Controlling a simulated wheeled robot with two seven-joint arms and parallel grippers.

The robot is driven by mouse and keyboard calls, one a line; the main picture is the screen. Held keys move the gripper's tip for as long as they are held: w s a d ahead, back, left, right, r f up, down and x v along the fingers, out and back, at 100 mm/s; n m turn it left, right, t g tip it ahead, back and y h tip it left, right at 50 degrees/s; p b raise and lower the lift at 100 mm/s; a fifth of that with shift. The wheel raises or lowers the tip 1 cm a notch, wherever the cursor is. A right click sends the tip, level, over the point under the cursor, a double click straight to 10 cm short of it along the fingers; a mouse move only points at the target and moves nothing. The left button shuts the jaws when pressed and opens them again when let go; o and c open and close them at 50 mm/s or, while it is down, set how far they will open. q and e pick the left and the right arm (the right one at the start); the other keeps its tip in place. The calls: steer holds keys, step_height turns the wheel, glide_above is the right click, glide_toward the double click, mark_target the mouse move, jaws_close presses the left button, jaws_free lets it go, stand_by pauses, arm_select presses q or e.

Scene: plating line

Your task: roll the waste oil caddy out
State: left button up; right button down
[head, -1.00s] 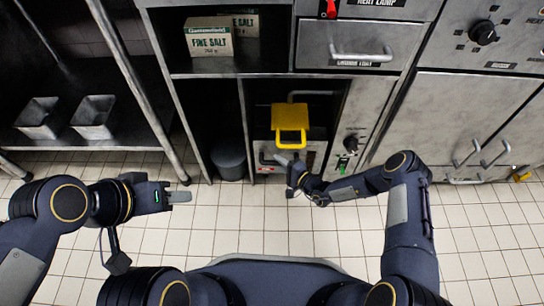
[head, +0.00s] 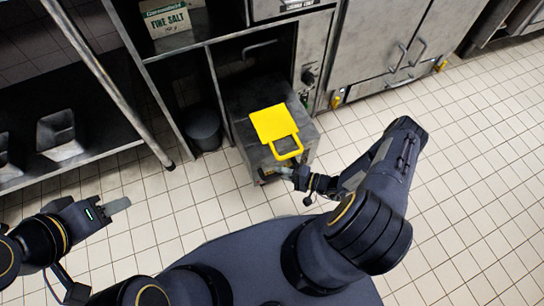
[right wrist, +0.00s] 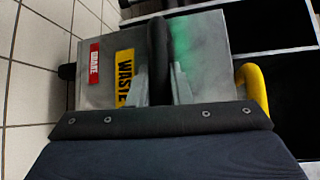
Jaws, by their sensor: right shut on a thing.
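The waste oil caddy (head: 238,108) is a grey metal box with a yellow plate (head: 269,122) and yellow loop handle (head: 288,146) on top. It stands partly out of the under-counter bay, over the tiled floor. In the right wrist view its face (right wrist: 210,55) carries a yellow "WASTE" label (right wrist: 125,77), a red label (right wrist: 95,62) and a dark upright bar handle (right wrist: 159,45). My right gripper (head: 283,172) is shut on that bar handle. My left gripper (head: 118,206) hangs empty over the floor at the left; its finger gap does not show.
A dark bin (head: 204,130) stands in the bay left of the caddy. A steel rack (head: 85,150) with metal pans (head: 58,135) is at the left. Closed cabinets (head: 380,45) stand to the right. The tiled floor in front and right is clear.

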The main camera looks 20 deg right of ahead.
steer(key=shift+s+d, duration=0.1)
steer(key=shift+s, duration=1.4)
steer(key=c, duration=1.3)
jaws_free()
steer(key=p+v, duration=0.1)
steer(key=v, duration=0.6)
steer(key=shift+s+d+r+p, duration=0.1)
steer(key=shift+s+d+p, duration=0.1)
steer(key=shift+d+p, duration=0.2)
